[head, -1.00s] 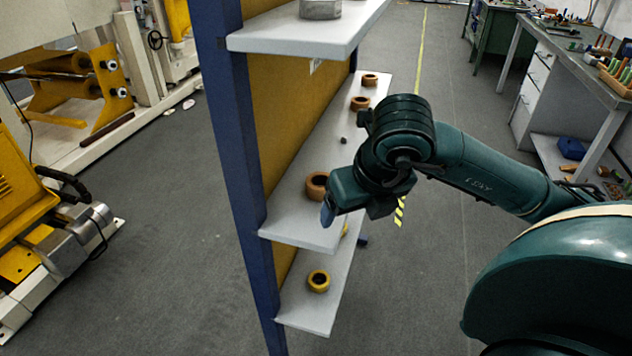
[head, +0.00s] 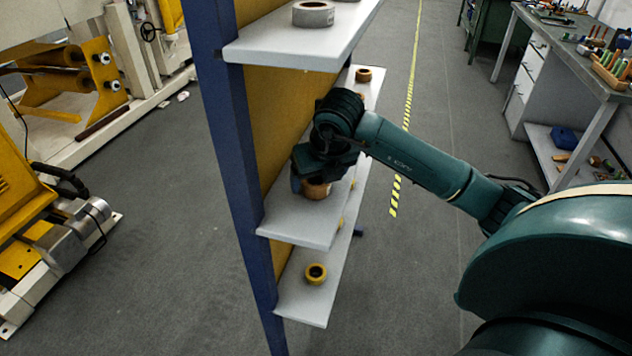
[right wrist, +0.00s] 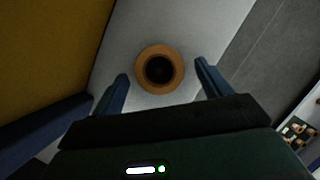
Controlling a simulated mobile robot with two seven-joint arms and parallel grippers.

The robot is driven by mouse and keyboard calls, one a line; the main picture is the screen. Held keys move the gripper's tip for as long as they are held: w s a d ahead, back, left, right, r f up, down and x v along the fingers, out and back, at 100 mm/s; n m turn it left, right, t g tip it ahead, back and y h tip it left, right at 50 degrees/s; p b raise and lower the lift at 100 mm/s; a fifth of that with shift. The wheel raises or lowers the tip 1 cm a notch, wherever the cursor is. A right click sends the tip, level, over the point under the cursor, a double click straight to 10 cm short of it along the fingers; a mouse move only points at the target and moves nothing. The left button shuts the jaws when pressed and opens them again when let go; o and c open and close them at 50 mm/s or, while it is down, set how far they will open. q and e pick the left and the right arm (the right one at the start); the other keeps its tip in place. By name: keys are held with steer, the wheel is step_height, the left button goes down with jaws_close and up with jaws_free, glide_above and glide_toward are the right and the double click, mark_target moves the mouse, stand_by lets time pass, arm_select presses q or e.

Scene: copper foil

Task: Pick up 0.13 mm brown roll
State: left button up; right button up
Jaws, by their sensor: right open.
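A brown roll (head: 318,189) stands on the middle shelf, partly hidden by my right gripper in the head view. In the right wrist view the roll (right wrist: 160,69) shows from above as a brown ring with a dark hole. My right gripper (right wrist: 162,76) is open, with one blue finger on each side of the roll and gaps between the fingers and the roll. In the head view the right gripper (head: 311,184) is at the roll, over the shelf. No thickness label can be read. My left gripper is not in view.
The middle shelf (head: 290,222) lies below a top shelf (head: 260,50) holding a grey roll (head: 313,14). Another brown roll (head: 363,75) stands farther back. A blue post (head: 228,130) borders the shelves.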

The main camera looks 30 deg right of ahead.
steer(key=shift+w+f, duration=0.2)
steer(key=shift+f, duration=0.4)
steer(key=shift+c, duration=0.5)
steer(key=c, duration=1)
steer(key=shift+o, duration=0.2)
steer(key=shift+d+r, duration=0.1)
steer(key=shift+r, duration=0.05)
